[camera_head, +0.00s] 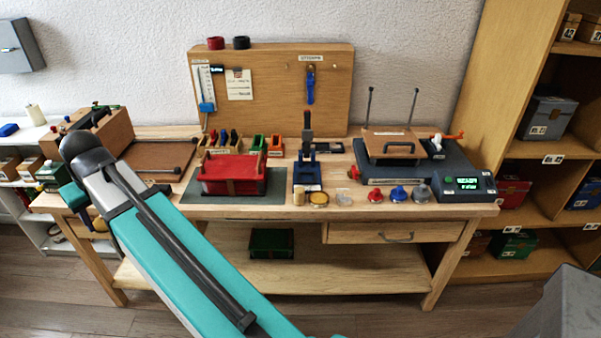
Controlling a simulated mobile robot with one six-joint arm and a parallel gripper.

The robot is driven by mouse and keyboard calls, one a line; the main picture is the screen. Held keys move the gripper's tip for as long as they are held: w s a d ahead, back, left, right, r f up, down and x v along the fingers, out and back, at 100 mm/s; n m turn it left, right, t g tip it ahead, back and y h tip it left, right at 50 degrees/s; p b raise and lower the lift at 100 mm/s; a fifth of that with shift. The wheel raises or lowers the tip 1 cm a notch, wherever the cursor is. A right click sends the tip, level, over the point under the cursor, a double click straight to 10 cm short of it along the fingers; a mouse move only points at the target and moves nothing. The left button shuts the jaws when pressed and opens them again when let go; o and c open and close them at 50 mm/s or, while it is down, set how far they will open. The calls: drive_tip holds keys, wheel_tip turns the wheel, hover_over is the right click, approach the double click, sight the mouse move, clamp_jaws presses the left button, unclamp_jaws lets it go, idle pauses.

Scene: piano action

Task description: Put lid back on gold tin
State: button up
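A small round gold tin (319,199) sits near the front edge of the workbench, just right of a small pale cylinder (298,197). At this size I cannot tell whether the gold piece is the open tin, its lid, or both together. No separate gold lid can be made out. My teal arm crosses the lower left of the view and bends at a dark joint over the bench's left end.
A clear jar (343,197) and red, blue and grey knobbed pieces stand right of the tin. Behind it are a blue press (307,172) and a red box (232,174). A dark machine (466,185) fills the right end. A shelf unit (530,150) stands beyond.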

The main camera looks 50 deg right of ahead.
drive_tip(key=s+d+f+n+p, duration=0.1)
drive_tip(key=s+d+p, duration=0.1)
drive_tip(key=d, duration=0.9)
drive_tip(key=s+d+f+y+p, duration=0.1)
drive_tip(key=s+d+f+p, duration=0.15)
drive_tip(key=d, duration=0.85)
drive_tip(key=s+d+f+n+p, duration=0.1)
drive_tip(key=s+d+p, duration=0.15)
drive_tip(key=d, duration=0.85)
drive_tip(key=s+d+f+n+p, duration=0.1)
drive_tip(key=s+d+f+p, duration=0.1)
drive_tip(key=s+d, duration=0.9)
drive_tip(key=s+d+f+n+p, duration=0.1)
drive_tip(key=s+d+f+p, duration=0.1)
drive_tip(key=s+d, duration=0.9)
drive_tip(key=shift+s+d+f+y, duration=0.15)
drive_tip(key=shift+s+d+y, duration=0.2)
drive_tip(key=shift+d, duration=0.6)
drive_tip(key=shift+f, duration=0.2)
drive_tip(key=shift+f+b, duration=1.25)
drive_tip(key=shift+f, duration=1.8)
drive_tip(key=shift+s+r, duration=0.1)
drive_tip(key=shift+r, duration=0.05)
